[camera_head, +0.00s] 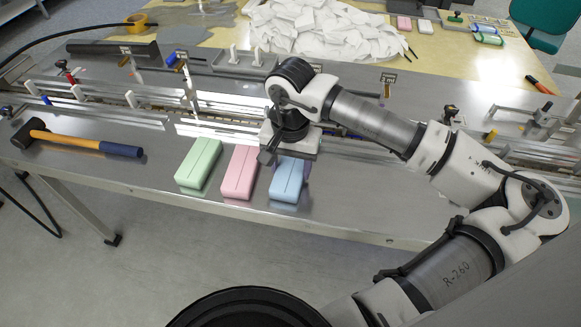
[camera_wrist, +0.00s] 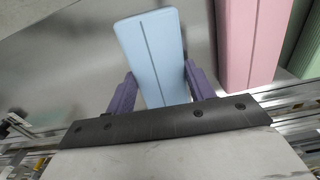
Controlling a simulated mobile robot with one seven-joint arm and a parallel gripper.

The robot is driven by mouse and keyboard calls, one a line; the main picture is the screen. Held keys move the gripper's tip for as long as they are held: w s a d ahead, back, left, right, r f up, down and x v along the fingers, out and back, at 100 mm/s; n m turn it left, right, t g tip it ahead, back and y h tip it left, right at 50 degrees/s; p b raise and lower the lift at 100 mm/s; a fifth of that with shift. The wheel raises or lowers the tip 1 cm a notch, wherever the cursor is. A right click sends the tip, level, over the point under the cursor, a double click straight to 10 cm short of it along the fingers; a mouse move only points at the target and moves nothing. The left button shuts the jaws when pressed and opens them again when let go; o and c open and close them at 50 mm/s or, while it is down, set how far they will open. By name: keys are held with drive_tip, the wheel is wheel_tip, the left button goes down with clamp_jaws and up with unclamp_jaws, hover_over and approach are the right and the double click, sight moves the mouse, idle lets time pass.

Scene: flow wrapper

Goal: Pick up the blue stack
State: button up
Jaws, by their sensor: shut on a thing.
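The blue stack (camera_head: 287,182) lies on the steel table near its front edge, to the right of the pink stack. In the wrist view the blue stack (camera_wrist: 152,52) extends out from between the two purple fingers of my gripper (camera_wrist: 157,88). My gripper (camera_head: 284,160) is over the far end of the blue stack in the head view and is shut on it. The blue stack looks level, at or close to the table surface; I cannot tell whether it is lifted. Its far end is partly hidden by my gripper.
A pink stack (camera_head: 239,172) and a green stack (camera_head: 199,163) lie to the left of the blue one. A hammer (camera_head: 80,141) lies farther left. Machine rails (camera_head: 120,94) run behind. A pile of white packets (camera_head: 322,30) lies on the yellow table. The table's front right is clear.

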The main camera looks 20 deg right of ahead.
sight(292, 169)
wheel_tip(292, 169, up, 20)
drive_tip(key=b, duration=0.3)
drive_tip(key=shift+d, duration=0.1)
